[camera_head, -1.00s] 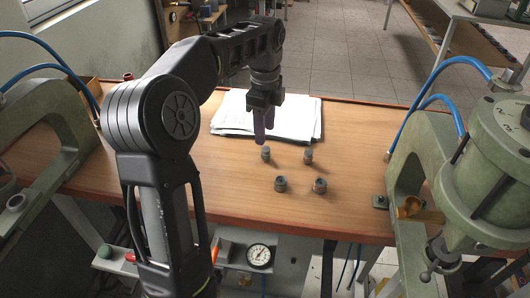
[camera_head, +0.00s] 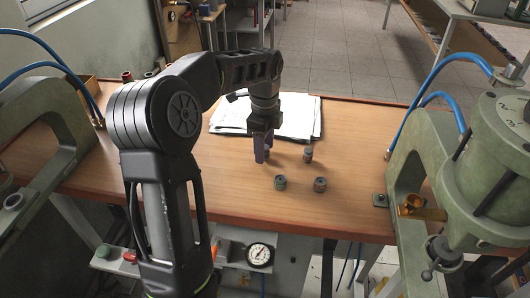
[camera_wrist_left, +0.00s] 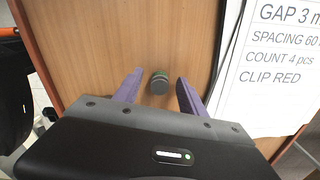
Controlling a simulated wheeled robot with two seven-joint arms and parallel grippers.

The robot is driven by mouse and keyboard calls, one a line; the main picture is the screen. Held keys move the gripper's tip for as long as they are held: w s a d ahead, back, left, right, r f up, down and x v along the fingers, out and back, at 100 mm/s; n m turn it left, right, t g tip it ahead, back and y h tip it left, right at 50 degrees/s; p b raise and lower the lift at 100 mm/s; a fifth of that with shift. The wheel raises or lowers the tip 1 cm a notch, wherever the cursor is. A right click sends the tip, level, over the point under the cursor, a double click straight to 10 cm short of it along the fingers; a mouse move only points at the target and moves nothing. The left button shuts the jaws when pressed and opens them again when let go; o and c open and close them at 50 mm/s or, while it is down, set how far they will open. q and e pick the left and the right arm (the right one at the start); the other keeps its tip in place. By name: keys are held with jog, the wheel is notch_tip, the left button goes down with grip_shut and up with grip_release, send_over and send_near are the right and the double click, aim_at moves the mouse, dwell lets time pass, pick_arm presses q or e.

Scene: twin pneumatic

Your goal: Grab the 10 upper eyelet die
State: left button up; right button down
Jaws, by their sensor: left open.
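Several small dark metal dies stand on the wooden table. The far pair is a die partly hidden by my left gripper (camera_head: 263,150) and a die to its right (camera_head: 308,155). The near pair is a die on the left (camera_head: 280,183) and a die on the right (camera_head: 320,184). In the left wrist view, one die (camera_wrist_left: 159,83) with a green band stands between the open purple fingers of my left gripper (camera_wrist_left: 158,97), with room on both sides. No size marks are legible. My right gripper is not in view.
White paper sheets (camera_head: 290,112) lie behind the dies; they also show in the left wrist view (camera_wrist_left: 262,75). A green press (camera_head: 405,170) stands at the right and another (camera_head: 60,125) at the left. The wooden table (camera_head: 230,192) is clear left of the dies.

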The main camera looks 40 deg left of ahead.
pick_arm(q)
jog(key=shift+f, duration=0.2)
jog(key=shift+c, duration=0.2)
grip_shut()
dwell(0.5)
